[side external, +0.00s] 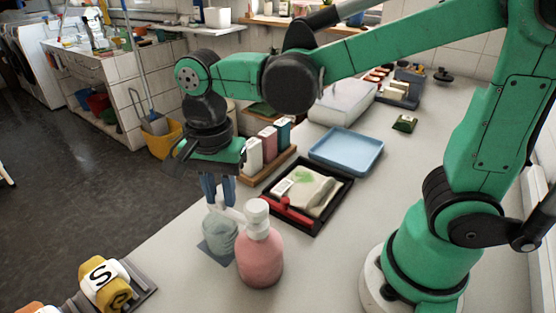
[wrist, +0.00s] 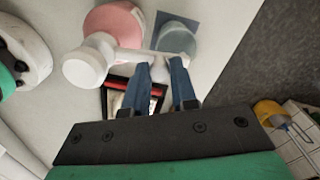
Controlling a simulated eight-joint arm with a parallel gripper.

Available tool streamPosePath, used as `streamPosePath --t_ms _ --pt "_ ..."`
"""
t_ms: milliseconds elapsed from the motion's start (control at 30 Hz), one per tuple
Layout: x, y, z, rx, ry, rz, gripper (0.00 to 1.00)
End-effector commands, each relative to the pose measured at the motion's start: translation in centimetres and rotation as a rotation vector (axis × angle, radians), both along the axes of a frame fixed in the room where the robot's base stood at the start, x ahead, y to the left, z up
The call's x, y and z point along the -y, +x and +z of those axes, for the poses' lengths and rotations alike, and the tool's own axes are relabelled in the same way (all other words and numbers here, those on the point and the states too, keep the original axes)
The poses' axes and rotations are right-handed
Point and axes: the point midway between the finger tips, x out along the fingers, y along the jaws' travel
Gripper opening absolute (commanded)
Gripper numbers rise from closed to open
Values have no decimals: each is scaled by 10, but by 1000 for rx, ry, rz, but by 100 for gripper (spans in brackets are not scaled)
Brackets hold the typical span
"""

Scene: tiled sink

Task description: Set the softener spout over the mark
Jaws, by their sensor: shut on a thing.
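The softener is a pink bottle (side external: 260,259) with a white pump head (side external: 257,212); it stands upright on the counter and also shows in the wrist view (wrist: 112,22). Its white spout (wrist: 128,55) runs from the head across to my fingertips. My gripper (side external: 220,207), with blue fingers, is shut on the spout, its fingertips (wrist: 163,62) at the outer part. A blue-grey square (side external: 208,252), seemingly the mark, lies beside the bottle. A grey-green cup (side external: 221,237) stands on it and hides its middle. The spout's end is near or above the cup; its height over it is unclear.
A black tray (side external: 318,221) with a cloth and red-handled brush lies behind the bottle. A blue tray (side external: 346,151) and a wooden rack of small bottles (side external: 268,171) stand farther back. Yellow lettered blocks (side external: 104,284) sit front left. The counter right of the bottle is clear.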

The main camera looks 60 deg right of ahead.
Motion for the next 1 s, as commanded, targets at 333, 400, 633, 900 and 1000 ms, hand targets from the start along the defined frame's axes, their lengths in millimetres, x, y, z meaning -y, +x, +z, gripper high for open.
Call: streamPosePath --t_ms 333,400,633,900,1000 --pt "7 0 0 0 0 -115 0" --pt "7 0 0 1 0 -123 0" --pt "8 0 0 0 -1 -130 0" --pt "8 0 0 0 -1 -129 42" --pt "8 0 0 0 -1 -129 54"
